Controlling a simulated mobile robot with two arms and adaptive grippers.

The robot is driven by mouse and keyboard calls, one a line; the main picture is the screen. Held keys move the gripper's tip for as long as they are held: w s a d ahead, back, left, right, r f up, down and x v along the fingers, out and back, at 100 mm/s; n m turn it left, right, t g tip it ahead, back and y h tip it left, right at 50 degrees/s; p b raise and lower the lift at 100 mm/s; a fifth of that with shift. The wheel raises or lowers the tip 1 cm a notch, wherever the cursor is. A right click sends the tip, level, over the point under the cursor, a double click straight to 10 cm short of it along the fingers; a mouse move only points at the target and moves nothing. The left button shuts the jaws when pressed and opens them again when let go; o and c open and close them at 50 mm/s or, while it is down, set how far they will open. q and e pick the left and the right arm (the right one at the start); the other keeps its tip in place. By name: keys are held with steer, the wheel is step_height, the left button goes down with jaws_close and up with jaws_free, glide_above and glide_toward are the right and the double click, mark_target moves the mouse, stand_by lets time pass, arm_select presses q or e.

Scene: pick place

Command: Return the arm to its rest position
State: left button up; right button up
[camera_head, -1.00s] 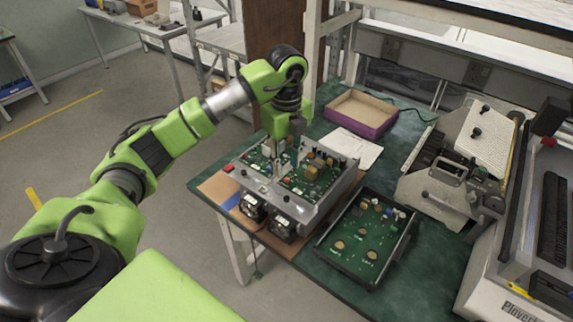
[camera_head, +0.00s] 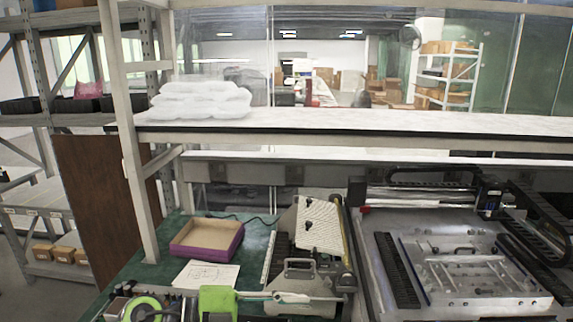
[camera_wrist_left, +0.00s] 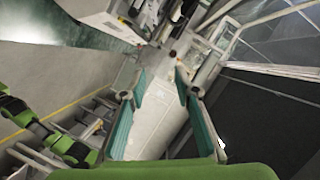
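In the left wrist view my left gripper (camera_wrist_left: 160,76) is open, its two teal-padded fingers apart with nothing held between them. In the head view green parts of my arm show low at the left, and a thin finger-like part (camera_head: 288,296) reaches right from a green block, in front of the slanted machine. The arm's remaining links are cut off by the lower edge. Other green arm links of mine show at the left of the wrist view. My right gripper cannot be made out.
A purple-sided tray (camera_head: 207,252) and a paper sheet (camera_head: 207,275) lie on the green bench (camera_head: 130,272). A slanted machine (camera_head: 311,228) stands right of them, then a larger machine (camera_head: 470,270). A shelf (camera_head: 340,121) with white bundles (camera_head: 200,101) crosses above the bench.

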arm_select(q)
step_height(320, 180, up, 7)
steer(key=n+t+h, duration=0.3)
steer(key=t, duration=0.2)
steer(key=w+a+r+n+t+y, duration=0.2)
steer(key=w+a+n+t+y, duration=0.35)
steer(key=a+n+t, duration=0.4)
steer(key=s+a+f+n+g+y, duration=0.2)
steer(key=s+a+f+n+y, duration=0.1)
steer(key=a+f+n+y, duration=1.1)
steer(key=s+f+g, duration=0.7)
steer(key=s+f, duration=0.4)
steer(key=f, duration=0.4)
steer(key=s+d+f+m+g+h, duration=0.1)
steer(key=s+f+g, duration=0.25)
steer(key=s, duration=0.45)
steer(key=s+d+f+m+g, duration=0.1)
steer(key=s+f+g, duration=0.1)
steer(key=s+f, duration=0.35)
steer(key=s+f+g, duration=0.1)
steer(key=s+f, duration=0.2)
steer(key=f, duration=2)
steer(key=s+a+f+g, duration=0.1)
steer(key=s+a+f, duration=0.2)
steer(key=s+f, duration=1.3)
steer(key=shift+s+f+g, duration=0.3)
steer(key=shift+s+f, duration=0.05)
steer(key=shift+s, duration=0.5)
